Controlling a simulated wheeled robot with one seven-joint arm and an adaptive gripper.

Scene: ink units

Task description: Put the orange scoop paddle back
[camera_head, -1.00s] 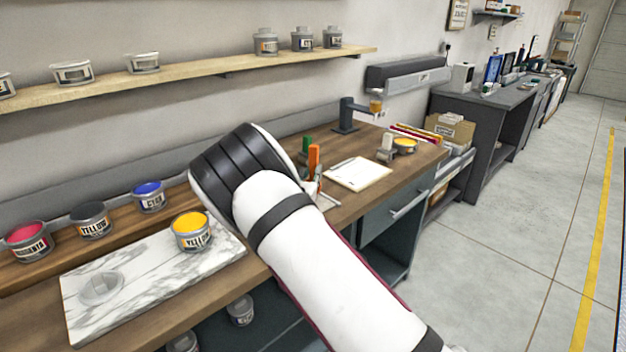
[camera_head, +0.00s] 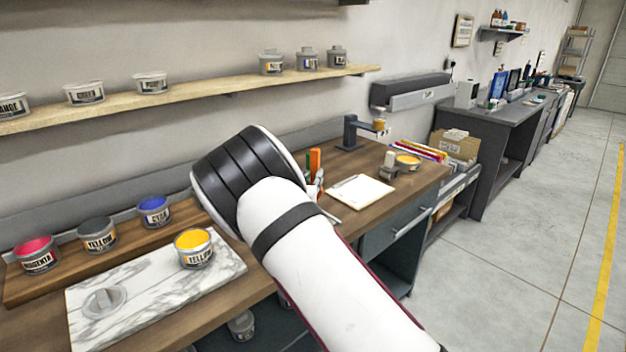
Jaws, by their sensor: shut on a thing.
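No other orange paddle shows.
A marble slab (camera_head: 140,325) carries an open yellow tin (camera_head: 194,248) and a grey lid (camera_head: 104,302). Magenta (camera_head: 36,255), dark (camera_head: 99,235) and blue (camera_head: 154,211) tins line the back. A notepad (camera_head: 360,192) lies right of my arm.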

